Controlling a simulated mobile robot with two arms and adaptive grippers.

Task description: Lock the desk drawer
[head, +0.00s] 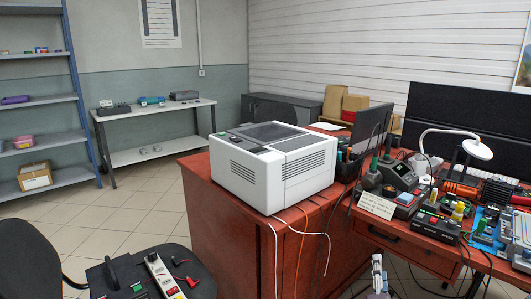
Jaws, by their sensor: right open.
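The desk drawer (418,251) is a reddish-brown front under the top of the right-hand desk, with a dark handle near its left part. It looks closed, flush with the desk. No key or keyhole can be made out at this size. My right gripper (379,264) is at the bottom edge, right of centre, pointing up in the picture toward the drawer. It is open, with nothing seen between its fingers, and it appears apart from the drawer front. My left gripper is not in view.
A white boxy machine (278,163) stands on the red-brown cabinet (228,220), its cables hanging down the front. The desk top is crowded with tools and a white lamp (476,149). A black chair (165,257) holding a power strip (163,274) stands lower left. Floor is clear at left.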

